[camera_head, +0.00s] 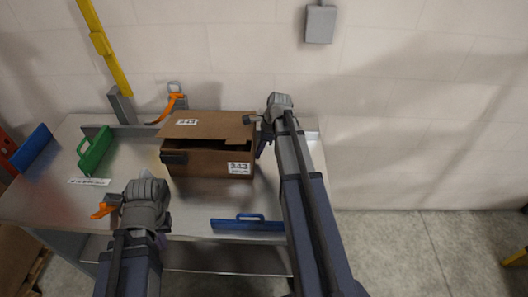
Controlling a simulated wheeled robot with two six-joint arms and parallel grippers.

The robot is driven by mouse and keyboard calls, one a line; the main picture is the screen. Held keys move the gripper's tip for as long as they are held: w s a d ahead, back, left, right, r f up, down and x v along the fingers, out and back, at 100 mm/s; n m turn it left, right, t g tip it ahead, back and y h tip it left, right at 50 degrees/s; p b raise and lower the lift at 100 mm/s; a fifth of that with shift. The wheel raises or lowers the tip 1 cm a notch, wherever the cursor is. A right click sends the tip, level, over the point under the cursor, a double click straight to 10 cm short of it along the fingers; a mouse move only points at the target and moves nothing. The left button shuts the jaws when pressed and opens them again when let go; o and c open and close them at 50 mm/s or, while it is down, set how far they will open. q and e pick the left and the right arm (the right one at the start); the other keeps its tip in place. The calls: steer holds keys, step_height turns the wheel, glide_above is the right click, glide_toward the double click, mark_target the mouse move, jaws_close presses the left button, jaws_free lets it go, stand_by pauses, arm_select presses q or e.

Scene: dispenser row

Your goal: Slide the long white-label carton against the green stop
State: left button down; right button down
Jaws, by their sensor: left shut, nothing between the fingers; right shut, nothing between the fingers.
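The long brown carton (205,161) with white labels sits near the middle of the metal table, its top flap partly raised. The green stop (95,151) stands to its left, with a clear gap of bare table between them. My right gripper (264,139) is at the carton's right end, shut and empty; I cannot tell whether it touches. My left gripper (146,178) is shut and empty at front left of the carton, apart from it. Its fingers are mostly hidden by its own wrist.
A blue stop (31,148) stands at the table's left edge, another blue stop (247,224) at the front edge. An orange clamp (172,107) is at the back, an orange piece (106,206) at front left. A white label strip (89,182) lies before the green stop.

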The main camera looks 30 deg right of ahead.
mark_target(189, 125)
steer(key=w+a, duration=0.5)
steer(key=a, duration=0.3)
steer(key=w+a, duration=0.5)
steer(key=a, duration=0.4)
steer(key=w+a, duration=0.6)
steer(key=a, duration=0.3)
steer(key=shift+a, duration=0.2)
steer(key=shift+d, duration=0.1)
steer(key=s+d, duration=0.2)
steer(key=d, duration=0.1)
steer(key=shift+s+d, duration=0.15)
steer(key=shift+d, duration=0.15)
steer(key=p+v, duration=0.9)
steer(key=v, duration=0.1)
steer(key=shift+p, duration=0.3)
